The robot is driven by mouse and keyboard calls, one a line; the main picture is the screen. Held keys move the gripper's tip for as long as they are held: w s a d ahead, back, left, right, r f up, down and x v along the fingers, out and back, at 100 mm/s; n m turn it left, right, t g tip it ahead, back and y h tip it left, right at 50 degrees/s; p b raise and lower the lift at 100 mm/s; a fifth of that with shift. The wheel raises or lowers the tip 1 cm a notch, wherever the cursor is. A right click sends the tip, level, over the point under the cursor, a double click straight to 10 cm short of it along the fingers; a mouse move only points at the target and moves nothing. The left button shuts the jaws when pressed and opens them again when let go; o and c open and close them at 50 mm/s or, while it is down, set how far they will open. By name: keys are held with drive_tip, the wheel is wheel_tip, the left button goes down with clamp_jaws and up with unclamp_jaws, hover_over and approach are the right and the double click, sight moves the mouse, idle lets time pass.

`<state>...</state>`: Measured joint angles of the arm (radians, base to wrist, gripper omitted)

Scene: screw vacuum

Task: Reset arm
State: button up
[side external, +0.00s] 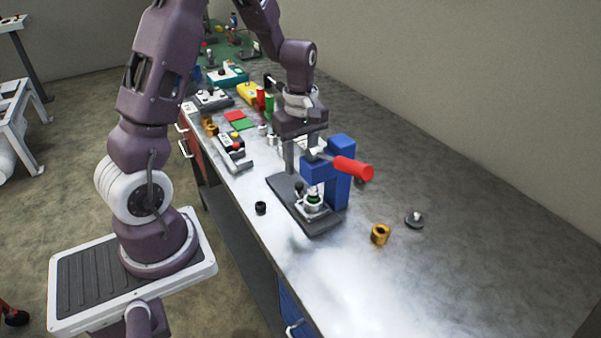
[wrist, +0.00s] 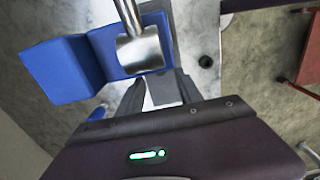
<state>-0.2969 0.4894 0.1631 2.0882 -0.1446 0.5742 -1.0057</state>
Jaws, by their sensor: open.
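My gripper (side external: 303,168) hangs above the bench, fingers pointing down and apart, with nothing seen between them. It is just beside and behind a blue press (side external: 341,160) with a red handle (side external: 353,168). The press stands on a dark base plate (side external: 322,228). A metal fixture with a green part (side external: 314,198) sits on that plate. In the wrist view, the finger tips (wrist: 160,97) show below the blue press (wrist: 62,72) and its metal rod (wrist: 140,52). Whether a finger touches the press cannot be told.
A small black ring (side external: 261,208) lies left of the plate; a brass cylinder (side external: 380,234) and a grey knobbed part (side external: 414,220) lie right. Red and green pads (side external: 238,120), a yellow box (side external: 250,93) and other fixtures crowd behind. The front bench is clear.

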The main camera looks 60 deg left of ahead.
drive_tip(key=shift+r, duration=0.15)
drive_tip(key=s+d+r+m+t, duration=0.2)
drive_tip(key=d+r+m, duration=0.1)
drive_tip(key=r, duration=0.4)
drive_tip(key=s+d+r+m+t, duration=0.2)
drive_tip(key=d+r+m, duration=0.15)
drive_tip(key=r, duration=0.25)
drive_tip(key=s+d+r+m, duration=0.2)
drive_tip(key=s+d+m, duration=0.2)
drive_tip(key=s, duration=0.3)
drive_tip(key=s+d+r+m+t, duration=0.1)
drive_tip(key=s+d+r+m, duration=0.1)
drive_tip(key=s+d+m, duration=0.2)
drive_tip(key=s+m, duration=0.3)
drive_tip(key=shift+s+r+t, duration=0.2)
drive_tip(key=shift+r+t, duration=0.1)
drive_tip(key=shift+r, duration=0.1)
